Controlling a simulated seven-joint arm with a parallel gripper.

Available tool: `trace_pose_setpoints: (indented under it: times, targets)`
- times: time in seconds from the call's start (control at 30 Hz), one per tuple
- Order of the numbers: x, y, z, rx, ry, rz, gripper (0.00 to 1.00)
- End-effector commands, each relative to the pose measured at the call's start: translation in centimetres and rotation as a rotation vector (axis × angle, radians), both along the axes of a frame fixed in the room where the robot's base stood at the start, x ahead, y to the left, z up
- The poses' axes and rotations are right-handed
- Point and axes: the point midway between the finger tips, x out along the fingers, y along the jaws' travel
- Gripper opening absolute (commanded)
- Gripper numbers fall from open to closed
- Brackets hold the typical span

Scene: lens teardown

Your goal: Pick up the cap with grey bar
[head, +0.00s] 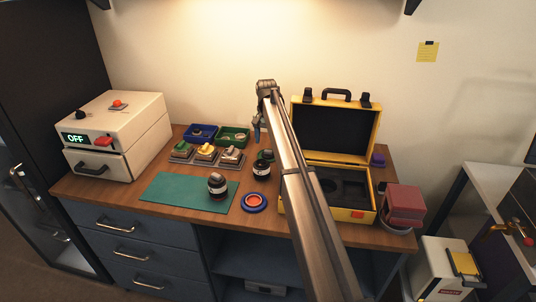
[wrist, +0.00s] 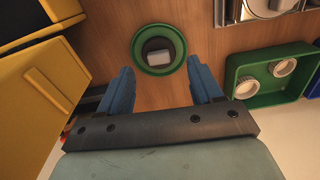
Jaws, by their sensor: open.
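The cap with grey bar (wrist: 159,54) is dark and round with a pale grey block across its top. It sits in a round green dish (wrist: 137,60) on the wooden bench, in the upper middle of the wrist view. In the head view the green dish (head: 268,153) is small, behind a black lens part, and the cap is hard to make out. My gripper (wrist: 160,65) is open and empty, its two blue fingers spread, with the dish between and just beyond the tips in the picture. In the head view my gripper (head: 257,133) hangs above the bench near the dish.
The open yellow case (head: 283,207) stands right of the dish. A green tray (wrist: 237,78) with white round parts, a blue tray (head: 189,133) and metal stands with coloured knobs (head: 205,150) are left of it in the head view. A black lens part (head: 262,171) stands in front.

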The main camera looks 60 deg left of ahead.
Motion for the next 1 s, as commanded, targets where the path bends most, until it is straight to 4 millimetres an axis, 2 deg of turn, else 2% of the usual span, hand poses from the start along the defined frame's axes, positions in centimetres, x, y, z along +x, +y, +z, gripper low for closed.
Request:
trace_pose_setpoints:
  times: [0.17, 0.53, 0.8, 1.0]
  targets:
    - [0.2, 0.1, -0.8, 0.0, 0.0, 0.0, 0.65]
    - [0.8, 0.3, -5.1, 0.0, 0.0, 0.0, 0.65]
    - [0.8, 0.3, -5.4, 0.001, 0.0, 0.0, 0.65]
    - [0.8, 0.3, -5.4, 0.001, 0.001, 0.0, 0.46]
